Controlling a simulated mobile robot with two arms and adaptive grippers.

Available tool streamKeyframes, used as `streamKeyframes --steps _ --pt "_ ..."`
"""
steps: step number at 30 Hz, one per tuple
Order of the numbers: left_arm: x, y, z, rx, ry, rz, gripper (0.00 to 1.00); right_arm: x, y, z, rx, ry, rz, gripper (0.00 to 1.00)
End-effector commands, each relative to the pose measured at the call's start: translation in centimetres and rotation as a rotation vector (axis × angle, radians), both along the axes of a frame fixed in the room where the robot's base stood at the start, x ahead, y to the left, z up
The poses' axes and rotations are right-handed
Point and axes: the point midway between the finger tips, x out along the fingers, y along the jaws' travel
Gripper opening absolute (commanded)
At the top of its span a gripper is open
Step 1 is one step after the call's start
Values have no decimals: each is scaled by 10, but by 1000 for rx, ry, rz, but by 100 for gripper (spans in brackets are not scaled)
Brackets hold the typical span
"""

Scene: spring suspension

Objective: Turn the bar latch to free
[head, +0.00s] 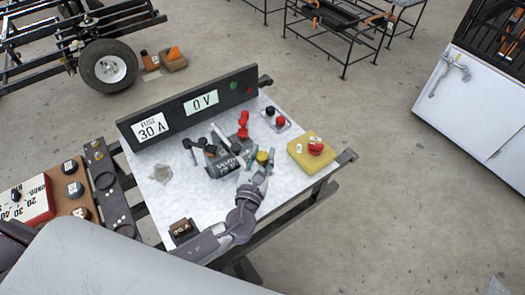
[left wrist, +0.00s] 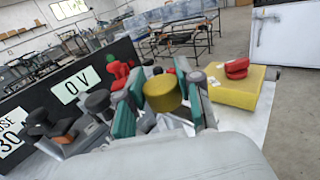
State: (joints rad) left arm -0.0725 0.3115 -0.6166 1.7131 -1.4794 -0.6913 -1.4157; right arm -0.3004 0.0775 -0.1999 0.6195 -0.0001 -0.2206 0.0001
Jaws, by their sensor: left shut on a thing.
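A dark grey block device (head: 224,164) with black handles stands in the middle of the white tabletop (head: 215,212). A round yellow knob (head: 262,157) is at its right side. My left gripper (head: 257,167) reaches in from the front, its fingers on either side of this knob and shut on it. In the left wrist view, the yellow knob (left wrist: 162,93) sits between the green-padded fingers. Black knobs (left wrist: 98,101) stand to its left there. I cannot tell for sure which part is the bar latch; the knob's lower part is hidden by my fingers.
A black panel (head: 190,112) reading 30 A and 0 V stands along the table's back edge. A red clamp (head: 243,125), red and black terminals (head: 275,117) and a yellow box with a red button (head: 312,152) are close by. A small brown block (head: 182,230) sits at the front.

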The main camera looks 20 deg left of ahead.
Motion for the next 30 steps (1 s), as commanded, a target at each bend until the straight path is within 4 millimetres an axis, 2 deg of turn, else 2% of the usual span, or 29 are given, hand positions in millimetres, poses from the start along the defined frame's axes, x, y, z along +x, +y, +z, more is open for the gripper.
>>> streamKeyframes --steps 5,13,14,18,27,30 --pt "0 0 1 0 -2 84 0 0 -3 2 -3 0 1 40" --pt "0 0 1 2 -3 87 0 0 -4 1 -4 0 2 40" --pt "0 0 1 1 -3 87 36 0 -3 1 -4 0 2 40" --pt "0 0 1 1 -3 86 60 0 -3 1 -4 -1 2 40" --pt "0 0 1 1 -1 85 61 1 -3 1 -4 -2 2 40" --pt "-6 -1 0 1 0 84 61 1 -3 1 -3 -3 2 40"
